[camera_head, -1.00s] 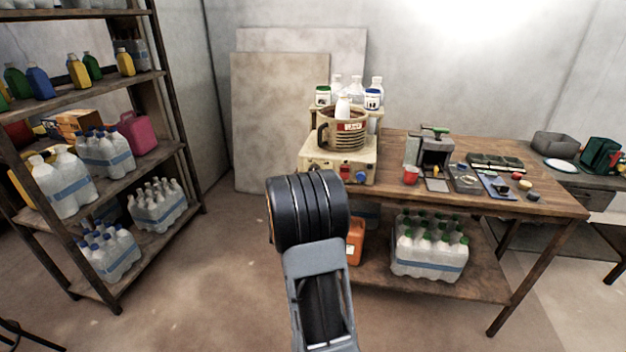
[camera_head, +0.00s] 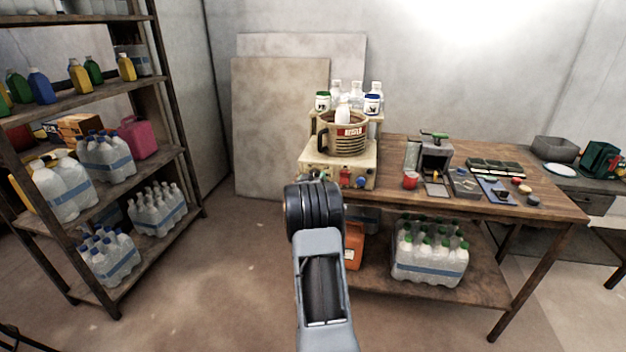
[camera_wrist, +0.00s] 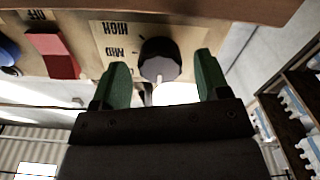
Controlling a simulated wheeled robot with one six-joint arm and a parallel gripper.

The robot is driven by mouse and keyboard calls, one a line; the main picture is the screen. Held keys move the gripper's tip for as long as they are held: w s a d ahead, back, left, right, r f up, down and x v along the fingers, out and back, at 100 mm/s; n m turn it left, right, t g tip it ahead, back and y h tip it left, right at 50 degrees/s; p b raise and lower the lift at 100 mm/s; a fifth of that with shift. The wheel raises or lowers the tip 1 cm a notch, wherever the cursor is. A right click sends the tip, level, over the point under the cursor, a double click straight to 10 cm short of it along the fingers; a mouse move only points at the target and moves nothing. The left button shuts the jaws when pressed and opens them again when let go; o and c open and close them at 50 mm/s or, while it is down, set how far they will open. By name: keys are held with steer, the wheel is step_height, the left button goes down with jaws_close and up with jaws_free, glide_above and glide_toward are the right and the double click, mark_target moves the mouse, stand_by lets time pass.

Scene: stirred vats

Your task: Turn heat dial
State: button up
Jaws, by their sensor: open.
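The heat dial (camera_wrist: 160,58) is a round black knob on a cream panel, beside printed HIGH and MID labels. The wrist view shows the panel upside down. My gripper (camera_wrist: 160,72) is open, with one green finger on each side of the dial. The fingers appear apart from the knob; I cannot tell if their tips reach past its face. In the head view the cream heater (camera_head: 350,160) stands at the table's left end with a brown pot (camera_head: 343,137) on top. My arm reaches its front left, and the dial there is hard to make out.
On the panel, a red switch (camera_wrist: 50,52) and a blue button (camera_wrist: 8,50) sit beside the dial. White jars (camera_head: 373,104) stand behind the pot. A bottle shelf (camera_head: 150,165) stands left, with open floor between.

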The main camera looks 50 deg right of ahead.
stand_by(0.3)
steer(key=c, duration=0.9)
steer(key=shift+c, duration=0.2)
